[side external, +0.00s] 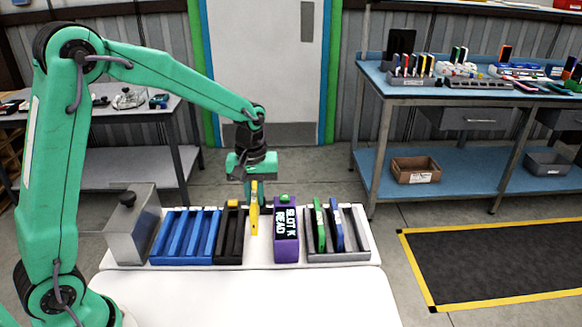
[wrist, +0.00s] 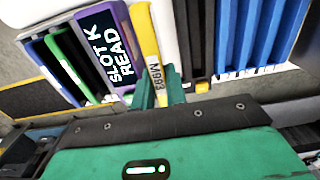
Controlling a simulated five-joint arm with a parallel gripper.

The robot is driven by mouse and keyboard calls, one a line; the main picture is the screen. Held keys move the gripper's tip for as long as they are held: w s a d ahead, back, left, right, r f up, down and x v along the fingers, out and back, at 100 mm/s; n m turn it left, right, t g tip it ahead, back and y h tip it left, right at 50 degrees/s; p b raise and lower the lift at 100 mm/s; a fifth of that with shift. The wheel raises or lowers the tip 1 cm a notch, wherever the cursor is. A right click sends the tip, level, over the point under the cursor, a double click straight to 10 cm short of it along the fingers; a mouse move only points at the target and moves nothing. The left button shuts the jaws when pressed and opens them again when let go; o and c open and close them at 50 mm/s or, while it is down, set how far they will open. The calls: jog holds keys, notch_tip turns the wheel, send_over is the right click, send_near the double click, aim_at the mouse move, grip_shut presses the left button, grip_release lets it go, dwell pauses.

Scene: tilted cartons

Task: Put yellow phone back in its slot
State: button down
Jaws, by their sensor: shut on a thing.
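The yellow phone (side external: 254,215) stands nearly upright in my gripper (side external: 256,190), over the white strip between the black slotted carton (side external: 230,245) and the purple reader box (side external: 286,240). In the wrist view the yellow phone (wrist: 148,45), marked M993, lies between my green fingertips (wrist: 160,90), which are shut on it. The purple box's screen (wrist: 108,45) reads "SLOT K READ". I cannot tell whether the phone's lower end touches the white surface. A blue slotted carton (side external: 185,237) is left of the black one, with its slots apparently empty.
A grey carton (side external: 345,252) at the right holds a green phone (side external: 319,226) and a blue phone (side external: 336,226). A grey metal box (side external: 130,225) with a black knob stands at the left end. The white table front (side external: 260,295) is clear. A stocked bench (side external: 470,92) stands behind.

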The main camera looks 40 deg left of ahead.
notch_tip(320, 180, up, 5)
jog(key=shift+r, duration=0.1)
jog(key=w+d, duration=1.7)
notch_tip(320, 180, down, 7)
dwell(0.8)
dwell(0.3)
jog(key=shift+f, duration=2.35)
jog(key=shift+f, duration=0.35)
